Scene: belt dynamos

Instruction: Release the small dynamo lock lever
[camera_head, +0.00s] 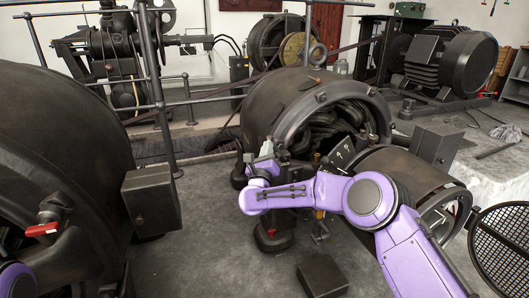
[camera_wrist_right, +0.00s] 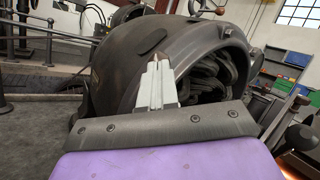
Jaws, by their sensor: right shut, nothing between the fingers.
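The small dynamo (camera_head: 262,100) stands in the middle of the head view, a dark rounded housing with its coils showing in the open end. My right gripper (camera_head: 266,148) is in front of its lower near side. In the right wrist view the fingers (camera_wrist_right: 155,78) are shut and empty, with the dynamo housing (camera_wrist_right: 130,50) behind them; contact cannot be told. A dark fitting (camera_head: 272,236) with a small red spot shows below my right wrist. I cannot tell whether it is the lock lever; my arm hides part of this area. My left gripper is out of view.
A larger dark machine (camera_head: 60,130) fills the left, with a red-handled lever (camera_head: 42,229) and a box (camera_head: 151,198). A dark block (camera_head: 322,276) lies on the floor near the front. A mesh guard (camera_head: 502,245) stands at right. Railings (camera_head: 156,90) cross the left.

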